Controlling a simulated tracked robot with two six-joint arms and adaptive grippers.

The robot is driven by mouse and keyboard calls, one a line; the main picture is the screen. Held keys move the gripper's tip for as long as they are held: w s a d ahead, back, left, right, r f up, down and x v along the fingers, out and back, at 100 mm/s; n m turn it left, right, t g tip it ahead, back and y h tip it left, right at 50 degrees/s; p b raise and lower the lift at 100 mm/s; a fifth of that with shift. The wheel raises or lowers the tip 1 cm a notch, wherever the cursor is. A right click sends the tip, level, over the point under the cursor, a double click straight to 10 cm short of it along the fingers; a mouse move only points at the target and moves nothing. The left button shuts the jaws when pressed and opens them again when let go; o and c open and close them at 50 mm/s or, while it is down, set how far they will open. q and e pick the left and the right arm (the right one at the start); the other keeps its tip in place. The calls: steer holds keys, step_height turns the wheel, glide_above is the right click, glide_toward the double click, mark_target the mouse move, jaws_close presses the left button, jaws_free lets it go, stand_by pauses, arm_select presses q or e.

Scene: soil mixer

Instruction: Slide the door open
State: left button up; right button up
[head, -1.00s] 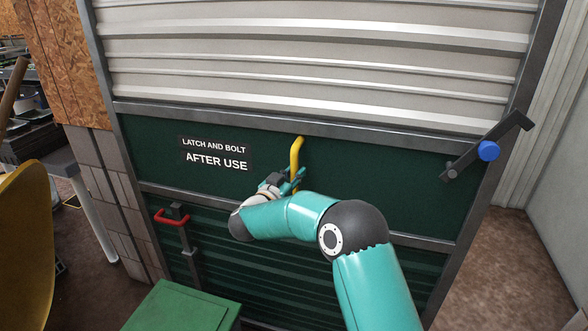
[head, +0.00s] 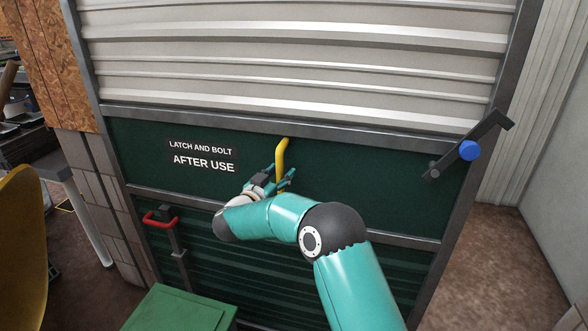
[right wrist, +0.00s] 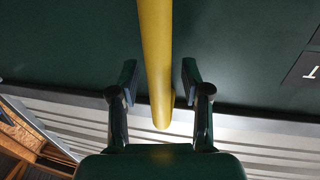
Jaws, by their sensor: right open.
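The door (head: 370,175) has a dark green panel with a sign, pale corrugated metal above and green slats below. A yellow upright bar handle (head: 281,155) is on the panel. My right gripper (head: 283,181) is at the handle's lower part, partly hidden by its own arm. In the right wrist view the yellow handle (right wrist: 155,50) runs between the two open fingers of my right gripper (right wrist: 158,80), with a gap on each side. A dark latch lever with a blue knob (head: 469,151) slants at the door's right edge. A red-handled bolt (head: 161,219) is at the lower left. My left gripper is out of view.
A block pillar (head: 100,190) and a wood board (head: 50,65) stand left of the door. A yellow curved object (head: 20,250) is at the far left. Bare floor (head: 510,260) lies to the right, beside a pale wall.

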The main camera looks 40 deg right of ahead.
steer(key=shift+f, duration=0.1)
steer(key=shift+a, duration=0.1)
steer(key=v, duration=1.1)
steer(key=shift+s+a, duration=0.2)
steer(key=shift+a, duration=0.15)
